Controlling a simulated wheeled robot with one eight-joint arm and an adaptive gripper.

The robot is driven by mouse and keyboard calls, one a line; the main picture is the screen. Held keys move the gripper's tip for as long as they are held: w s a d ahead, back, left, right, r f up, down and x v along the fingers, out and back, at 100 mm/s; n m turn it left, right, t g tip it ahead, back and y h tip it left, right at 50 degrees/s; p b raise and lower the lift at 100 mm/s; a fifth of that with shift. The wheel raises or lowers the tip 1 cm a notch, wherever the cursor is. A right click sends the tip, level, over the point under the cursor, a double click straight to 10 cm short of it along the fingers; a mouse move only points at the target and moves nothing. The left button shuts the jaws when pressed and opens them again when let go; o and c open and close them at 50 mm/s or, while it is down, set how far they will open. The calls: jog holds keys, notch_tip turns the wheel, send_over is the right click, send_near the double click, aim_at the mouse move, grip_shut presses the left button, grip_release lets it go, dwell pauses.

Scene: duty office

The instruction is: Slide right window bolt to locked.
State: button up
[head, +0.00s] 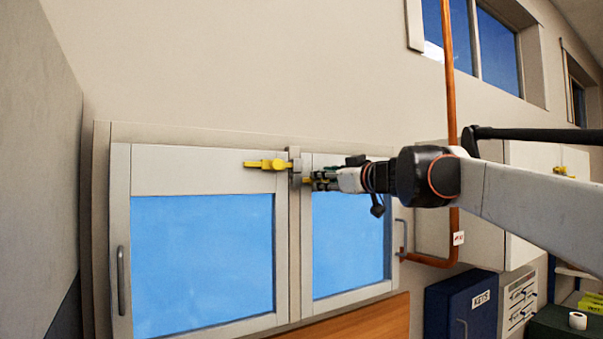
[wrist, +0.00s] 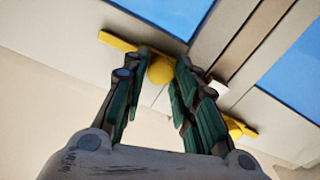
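The right window bolt (wrist: 117,41) is a yellow bar with a round knob (wrist: 160,73), on the top rail of the right window sash. In the wrist view the knob lies between my fingertips. A pale keeper (wrist: 218,87) sits beside the bolt, toward the centre post.
The left bolt (head: 267,164), also yellow, is on the left sash near the grey centre post (head: 295,220). Sash handles (head: 121,280) stick out. An orange pipe (head: 449,80) runs down the wall right of the window. A blue key box (head: 462,310) stands at lower right.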

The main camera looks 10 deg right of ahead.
jog(key=shift+o, duration=0.3)
jog(key=shift+s+a+f, duration=0.1)
jog(key=shift+s+a, duration=0.5)
jog(key=shift+s, duration=0.3)
jog(key=r, duration=0.3)
jog(key=w+r, duration=0.1)
jog(key=r, duration=0.2)
jog(key=w+r, duration=0.1)
jog(key=r, duration=0.2)
jog(key=shift+w+d+r, duration=0.15)
jog(key=shift+d+r, duration=0.2)
jog(key=shift+d, duration=0.05)
jog(key=shift+r, duration=0.2)
